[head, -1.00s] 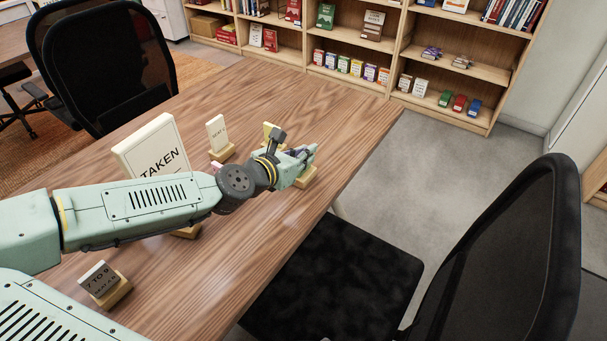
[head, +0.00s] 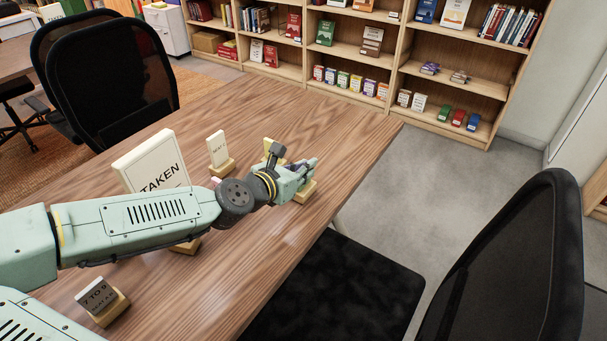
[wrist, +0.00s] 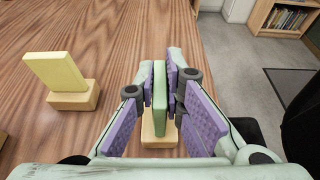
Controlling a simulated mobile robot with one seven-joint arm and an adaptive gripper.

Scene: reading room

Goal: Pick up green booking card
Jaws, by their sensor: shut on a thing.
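The green booking card (wrist: 159,98) stands upright between the purple finger pads of my gripper (wrist: 160,95) in the wrist view. The pads are shut on its two sides. Under it is a light wooden holder (wrist: 158,133); whether the card still sits in its slot, I cannot tell. In the head view my gripper (head: 300,175) is over the right part of the table and hides the card. The holder also shows there (head: 305,192).
A yellow card (wrist: 55,71) in a wooden holder stands left of my gripper. A large "TAKEN" sign (head: 153,163), a white card (head: 217,148) and a grey "7 TO 9" card (head: 96,296) stand on the table (head: 325,118). A black chair (head: 535,265) is beyond the right edge.

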